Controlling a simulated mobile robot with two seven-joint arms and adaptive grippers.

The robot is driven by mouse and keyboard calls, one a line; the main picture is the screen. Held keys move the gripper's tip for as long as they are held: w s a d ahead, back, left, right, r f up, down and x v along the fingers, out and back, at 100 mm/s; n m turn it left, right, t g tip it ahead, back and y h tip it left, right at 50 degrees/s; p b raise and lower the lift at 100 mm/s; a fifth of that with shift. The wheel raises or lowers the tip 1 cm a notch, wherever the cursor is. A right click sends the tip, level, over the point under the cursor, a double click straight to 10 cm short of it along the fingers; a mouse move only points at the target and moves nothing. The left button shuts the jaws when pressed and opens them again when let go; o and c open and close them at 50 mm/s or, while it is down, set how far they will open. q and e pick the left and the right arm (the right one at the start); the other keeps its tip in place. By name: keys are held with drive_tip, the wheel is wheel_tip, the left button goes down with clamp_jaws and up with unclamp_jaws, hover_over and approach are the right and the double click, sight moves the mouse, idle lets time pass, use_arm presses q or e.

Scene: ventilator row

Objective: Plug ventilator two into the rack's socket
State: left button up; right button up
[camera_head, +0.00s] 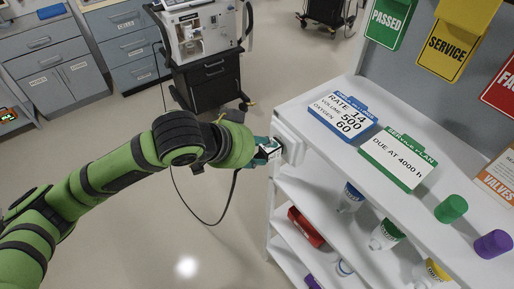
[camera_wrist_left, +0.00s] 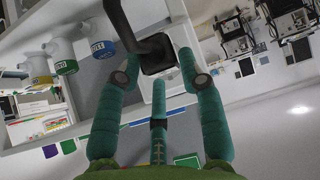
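My left gripper (camera_head: 272,150) is at the left end of the white rack (camera_head: 345,100). A white socket box (camera_head: 291,141) is on the rack's end, right in front of the gripper. The gripper hides the plug's front, so I cannot tell whether it touches the socket. My right gripper is out of view.
Two cards, blue-edged (camera_head: 342,110) and green-edged (camera_head: 398,160), lie on the rack's top near green (camera_head: 451,208) and purple (camera_head: 493,244) caps. Lower shelves hold labelled bottles (camera_head: 386,235) and a red item (camera_head: 306,227). Grey cabinets (camera_head: 60,70) stand at back left. The floor between is open.

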use_arm(q)
drive_tip(key=shift+o, duration=0.8)
drive_tip(key=shift+d, duration=0.2)
drive_tip(key=shift+w+d, duration=0.15)
drive_tip(key=shift+a, duration=0.2)
drive_tip(key=v, duration=1.2)
drive_tip(key=w+a+f+n+t+b, duration=0.25)
drive_tip(key=w+f+n, duration=0.35)
drive_tip(key=w+f, duration=1.05)
drive_tip(key=s+a+f+n+y, duration=0.15)
drive_tip(key=a+f, duration=0.35)
drive_tip(key=f, duration=0.6)
drive_tip(key=a+f+n+y, duration=0.1)
drive_tip(key=a+f+y, duration=0.25)
drive_tip(key=f, duration=0.85)
drive_tip(key=s+a+f+g+y+b, duration=0.1)
drive_tip(key=s+a+f+g, duration=0.3)
drive_tip(key=s+f, duration=1.35)
drive_tip(key=s+f+g, duration=0.1)
drive_tip(key=s+f, duration=0.3)
drive_tip(key=s, duration=0.6)
drive_tip(key=s+f+m+g, duration=0.1)
drive_tip(key=s+f, duration=0.4)
drive_tip(key=s, duration=0.4)
drive_tip(key=s+a+f+g+y, duration=0.1)
drive_tip(key=s+f, duration=0.3)
drive_tip(key=s, duration=0.6)
drive_tip(key=shift+s+f+b, duration=0.15)
drive_tip(key=shift+s+b, duration=0.2)
drive_tip(key=shift+b, duration=0.05)
